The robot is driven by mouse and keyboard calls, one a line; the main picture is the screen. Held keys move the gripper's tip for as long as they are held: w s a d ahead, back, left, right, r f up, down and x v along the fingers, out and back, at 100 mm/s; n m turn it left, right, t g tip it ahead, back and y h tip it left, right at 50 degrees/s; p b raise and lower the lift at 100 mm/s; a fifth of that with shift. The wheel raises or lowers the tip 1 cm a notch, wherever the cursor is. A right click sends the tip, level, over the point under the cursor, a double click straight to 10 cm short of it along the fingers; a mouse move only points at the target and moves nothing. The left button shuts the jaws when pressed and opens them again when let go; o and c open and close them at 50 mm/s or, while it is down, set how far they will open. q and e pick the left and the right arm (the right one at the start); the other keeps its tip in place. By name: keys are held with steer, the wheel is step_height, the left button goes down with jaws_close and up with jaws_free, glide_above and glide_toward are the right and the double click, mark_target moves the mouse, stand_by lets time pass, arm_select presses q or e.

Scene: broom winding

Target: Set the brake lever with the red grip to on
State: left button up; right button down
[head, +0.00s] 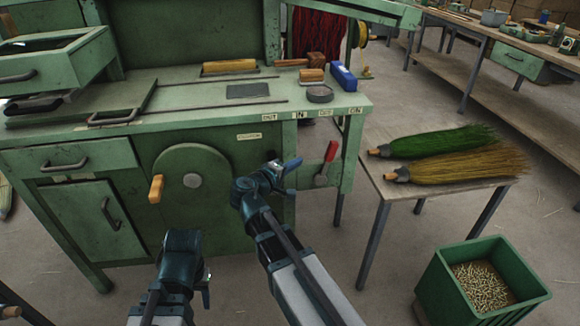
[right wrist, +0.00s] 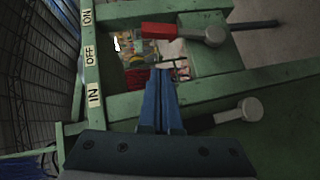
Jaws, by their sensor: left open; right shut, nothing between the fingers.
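The red-grip brake lever (head: 330,153) is on the green machine's front, right of my right gripper. Its grip points up and leans right, toward the ON label (head: 356,111). In the right wrist view the red grip (right wrist: 157,31) lies beyond the fingertips, pointing to the label strip between ON and OFF, nearer ON. My right gripper (head: 297,163) is shut and empty, apart from the red lever; its closed blue fingers also show in the wrist view (right wrist: 163,72). My left gripper (head: 205,284) is open, low in front of the machine, away from the lever.
A second lever with a dark grip (right wrist: 202,123) sits close beside my right fingers. A handwheel with an orange knob (head: 156,188) is at left. A side table (head: 400,189) with green and yellow brooms and a green bin (head: 437,279) stand at right.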

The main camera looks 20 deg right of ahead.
mark_target(335, 153)
arm_select(q)
steer(key=f+b, duration=0.2)
steer(key=f, duration=0.1)
steer(key=shift+a+f+b, duration=0.1)
steer(key=shift+a+b, duration=0.25)
arm_select(e)
steer(key=s+d+x, duration=0.1)
steer(key=x, duration=1.1)
steer(key=shift+s+t, duration=0.3)
steer(key=shift+d+r, duration=0.1)
steer(key=shift+r, duration=0.05)
steer(key=d+p, duration=0.2)
steer(key=shift+s+r+m+y+p, duration=0.25)
steer(key=shift+r+m+y+p, duration=0.05)
steer(key=shift+r+y+p, duration=0.1)
steer(key=d+f, duration=0.1)
steer(key=d+m+y, duration=0.1)
steer(key=shift+s+d+f+p, duration=0.15)
steer(key=shift+s+d+p, duration=0.1)
steer(key=shift+s+p, duration=0.05)
arm_select(q)
step_height(335, 153, up, 3)
steer(key=shift+s+r, duration=0.1)
arm_select(e)
steer(key=shift+d, duration=0.25)
